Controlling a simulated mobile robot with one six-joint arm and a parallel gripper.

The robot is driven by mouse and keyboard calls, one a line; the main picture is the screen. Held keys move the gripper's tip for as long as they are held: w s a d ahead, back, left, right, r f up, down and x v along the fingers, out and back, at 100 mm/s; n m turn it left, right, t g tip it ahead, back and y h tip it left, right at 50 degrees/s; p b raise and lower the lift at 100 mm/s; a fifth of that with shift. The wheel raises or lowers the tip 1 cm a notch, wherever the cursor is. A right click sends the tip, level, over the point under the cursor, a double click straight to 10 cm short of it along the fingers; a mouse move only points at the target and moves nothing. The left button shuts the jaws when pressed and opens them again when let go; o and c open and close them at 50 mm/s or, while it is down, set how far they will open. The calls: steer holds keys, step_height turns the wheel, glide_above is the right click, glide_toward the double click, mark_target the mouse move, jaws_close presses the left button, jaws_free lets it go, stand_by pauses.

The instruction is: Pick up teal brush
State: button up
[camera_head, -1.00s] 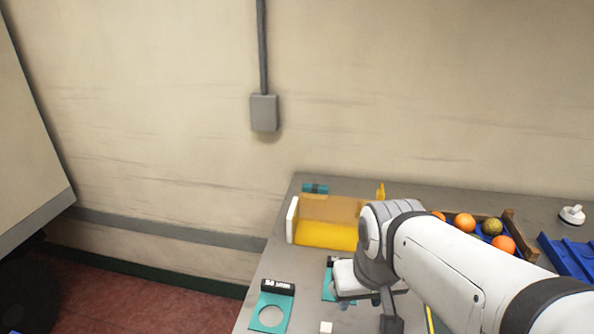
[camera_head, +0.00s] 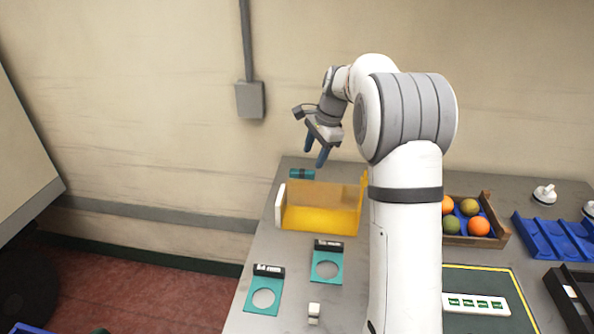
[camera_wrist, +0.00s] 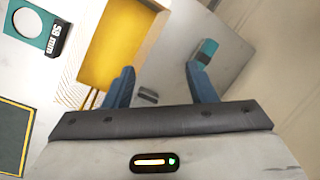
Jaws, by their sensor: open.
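The teal brush (camera_head: 302,174) lies at the back left of the grey table, behind the yellow bin, with a dark band across its middle. My gripper (camera_head: 315,158) is open and empty above the table's back edge, its blue fingers pointing down, slightly right of the brush in the picture. In the wrist view the fingers (camera_wrist: 160,70) are spread wide. A teal block that looks like the brush (camera_wrist: 208,48) shows just beyond the right finger, which hides part of it. It is not between the fingers.
The yellow bin (camera_head: 320,222) with a white end stands in front of the brush. Two teal ring plates (camera_head: 264,298) (camera_head: 327,270) lie nearer. A wooden crate (camera_head: 498,240) of fruit stands to the right. A small dark grey object (camera_wrist: 148,96) shows between the fingers. The wall is close behind.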

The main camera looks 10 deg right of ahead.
steer(key=w+d+f+m+y+p, duration=0.15)
steer(key=w+f+m, duration=0.25)
steer(key=w, duration=0.4)
steer(key=m+p, duration=0.1)
steer(key=m, duration=0.2)
glide_toward(303, 171)
steer(key=f, duration=0.1)
steer(key=w+f, duration=0.1)
steer(key=shift+w+a+f, duration=0.15)
steer(key=shift+a+f, duration=0.2)
steer(key=p+x, duration=0.1)
steer(key=x, duration=0.4)
steer(key=p+x, duration=0.1)
steer(key=x, duration=0.1)
steer(key=shift+s+a+f+p, duration=0.25)
steer(key=shift+a+f+p, duration=0.05)
steer(key=shift+f, duration=0.05)
steer(key=c, duration=1.1)
